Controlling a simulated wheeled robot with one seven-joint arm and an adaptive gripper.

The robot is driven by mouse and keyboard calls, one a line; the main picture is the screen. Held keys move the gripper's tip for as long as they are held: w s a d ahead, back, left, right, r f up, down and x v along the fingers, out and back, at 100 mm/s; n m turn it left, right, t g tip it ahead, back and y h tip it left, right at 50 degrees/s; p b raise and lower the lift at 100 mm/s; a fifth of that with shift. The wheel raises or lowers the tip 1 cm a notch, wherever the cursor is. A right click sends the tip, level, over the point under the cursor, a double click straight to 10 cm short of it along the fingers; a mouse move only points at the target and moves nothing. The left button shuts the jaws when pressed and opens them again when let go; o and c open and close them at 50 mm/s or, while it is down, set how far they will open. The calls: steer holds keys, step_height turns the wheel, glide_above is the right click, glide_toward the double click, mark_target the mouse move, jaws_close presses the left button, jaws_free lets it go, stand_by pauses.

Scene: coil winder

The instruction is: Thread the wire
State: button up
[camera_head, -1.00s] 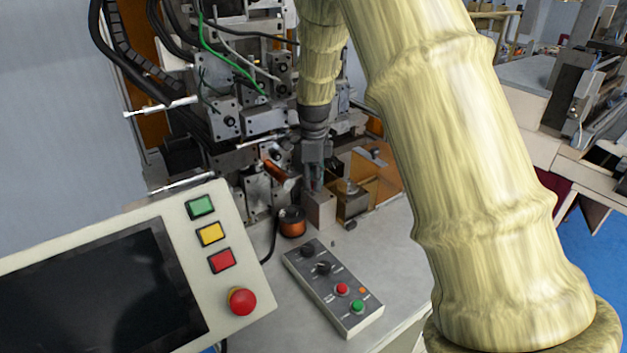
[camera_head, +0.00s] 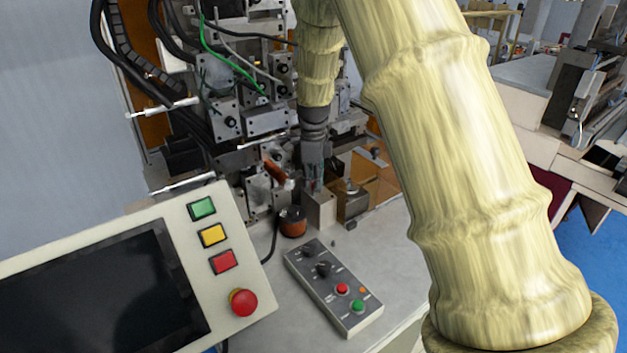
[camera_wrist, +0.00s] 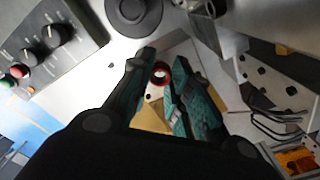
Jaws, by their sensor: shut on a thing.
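My gripper (camera_head: 314,182) points down just above a grey metal block (camera_head: 320,211) on the machine table. In the wrist view its two teal fingers (camera_wrist: 162,76) sit either side of a small red ring-shaped piece (camera_wrist: 160,70) with a pale centre. They are shut on it, though the exact contact is hard to see. A dark-topped copper-coloured spool (camera_head: 292,223) stands left of the block. Its round dark top shows in the wrist view (camera_wrist: 133,10). I cannot clearly make out a wire strand at the fingertips.
The coil winder (camera_head: 230,120) with its tooling and cables stands close behind and left of my gripper. A control box (camera_head: 333,288) with knobs and buttons lies in front. A screen panel (camera_head: 110,285) fills the lower left. Bare table lies right of the control box.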

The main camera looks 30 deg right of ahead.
steer(key=shift+f, duration=1.1)
steer(key=o, duration=0.7)
steer(key=shift+r, duration=0.1)
step_height(320, 180, up, 12)
steer(key=shift+f, duration=0.1)
stand_by(0.4)
